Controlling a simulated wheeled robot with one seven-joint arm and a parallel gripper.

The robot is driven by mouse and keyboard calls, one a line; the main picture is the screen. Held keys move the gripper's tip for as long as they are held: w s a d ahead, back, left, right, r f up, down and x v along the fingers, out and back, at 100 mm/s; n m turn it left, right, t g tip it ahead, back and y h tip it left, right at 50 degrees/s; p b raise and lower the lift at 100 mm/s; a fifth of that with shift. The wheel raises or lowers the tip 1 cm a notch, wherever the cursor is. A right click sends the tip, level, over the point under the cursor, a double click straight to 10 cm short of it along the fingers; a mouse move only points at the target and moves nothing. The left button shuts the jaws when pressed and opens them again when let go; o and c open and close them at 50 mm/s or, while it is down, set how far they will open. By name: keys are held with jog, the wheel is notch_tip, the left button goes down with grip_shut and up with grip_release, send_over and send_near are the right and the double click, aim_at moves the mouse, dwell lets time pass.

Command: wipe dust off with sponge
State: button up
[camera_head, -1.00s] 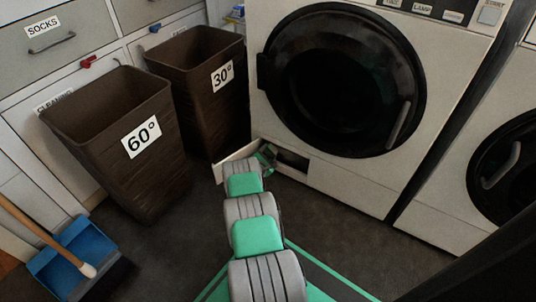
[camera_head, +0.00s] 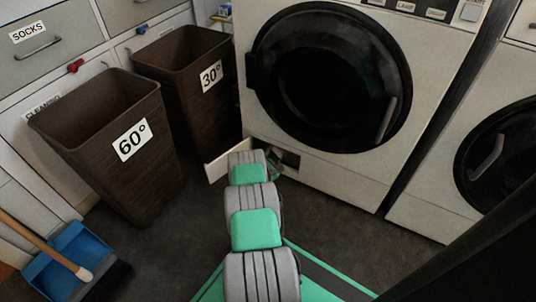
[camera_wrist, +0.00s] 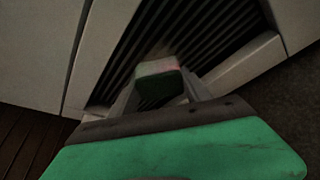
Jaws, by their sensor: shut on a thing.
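The sponge (camera_wrist: 158,82) shows in the wrist view as a small block with a pale, pinkish top and a darker green face. My gripper (camera_wrist: 160,94) is shut on it. The sponge is in front of a dark slatted grille (camera_wrist: 205,40) in a low recess; I cannot tell whether it touches the slats. Dust on the slats is too dark to make out. In the head view, my arm reaches to the low opening (camera_head: 289,158) under the dryer door, and my arm hides the sponge and most of my gripper.
An open flap (camera_head: 215,166) stands out left of the opening. Brown bins marked 60° (camera_head: 110,175) and 30° (camera_head: 190,110) stand to the left. A blue dustpan (camera_head: 60,262) and a brush lie front left. A second machine (camera_head: 460,190) is right. The floor between is clear.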

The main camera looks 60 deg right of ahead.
aim_at(282, 155)
jog(key=shift+s+d, duration=0.2)
jog(key=shift+s, duration=1.95)
jog(key=shift+w+b, duration=0.1)
jog(key=shift+b, duration=0.2)
